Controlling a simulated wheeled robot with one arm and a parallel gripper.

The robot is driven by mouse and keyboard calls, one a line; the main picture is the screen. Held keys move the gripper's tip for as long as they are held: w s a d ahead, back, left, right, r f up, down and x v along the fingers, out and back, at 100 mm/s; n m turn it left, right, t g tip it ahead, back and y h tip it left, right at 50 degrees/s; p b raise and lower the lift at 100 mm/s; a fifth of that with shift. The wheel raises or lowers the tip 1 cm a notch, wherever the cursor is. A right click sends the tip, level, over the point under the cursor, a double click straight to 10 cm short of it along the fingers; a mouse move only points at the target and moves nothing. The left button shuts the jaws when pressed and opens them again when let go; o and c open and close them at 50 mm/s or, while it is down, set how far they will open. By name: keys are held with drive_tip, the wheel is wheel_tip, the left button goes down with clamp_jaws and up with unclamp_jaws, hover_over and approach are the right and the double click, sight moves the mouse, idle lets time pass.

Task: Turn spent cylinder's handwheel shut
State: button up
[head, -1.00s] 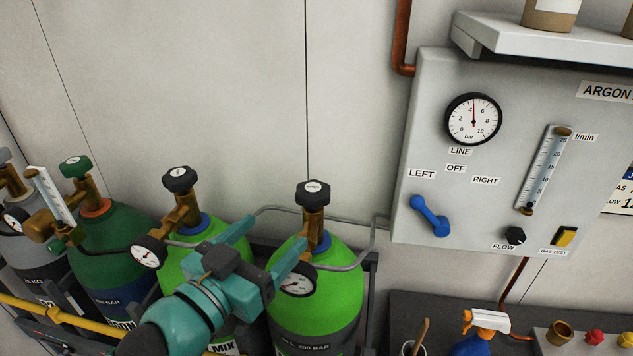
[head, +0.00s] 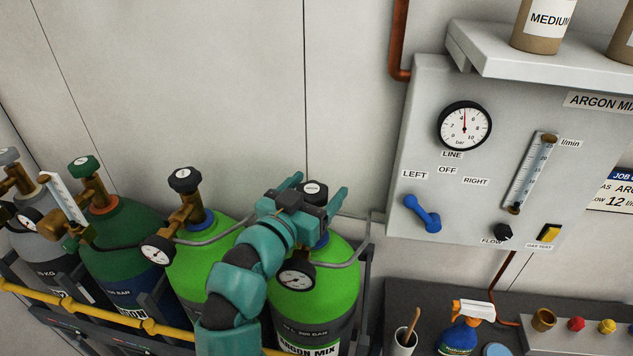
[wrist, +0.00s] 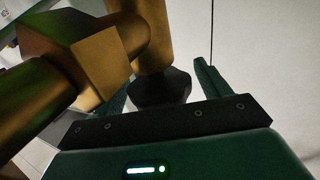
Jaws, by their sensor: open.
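Two bright green cylinders stand side by side, a right one (head: 335,268) and a left one (head: 190,262). My gripper (head: 316,186) is at the black handwheel (head: 313,190) on top of the right one. Its fingers are open, one on each side of the handwheel. In the wrist view the dark handwheel (wrist: 160,88) sits between the fingers, with a gap to the right finger; contact at the left finger is unclear. The right cylinder's gauge (head: 296,276) is too small to read surely. The left cylinder has its own black handwheel (head: 184,180) and gauge (head: 157,250).
A dark green cylinder (head: 118,235) and a grey one (head: 40,255) stand further left, behind a yellow rail (head: 90,307). A grey panel with a blue lever (head: 422,213) hangs at right. A bench below holds a spray bottle (head: 462,335) and mug.

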drive_tip(key=shift+w+d, duration=0.2)
drive_tip(key=shift+w, duration=0.1)
drive_tip(key=shift+c, duration=0.2)
drive_tip(key=c, duration=0.9)
drive_tip(key=m+h+b, duration=0.1)
drive_tip(key=b, duration=0.2)
drive_tip(key=shift+f+g, duration=0.2)
drive_tip(key=shift+g, duration=0.2)
drive_tip(key=shift+s+r+m+g+h+b, duration=0.15)
drive_tip(key=shift+m+g+h+b, duration=0.15)
drive_tip(key=shift+h+b, duration=0.35)
drive_tip(key=o, duration=0.9)
drive_tip(key=shift+o, duration=0.2)
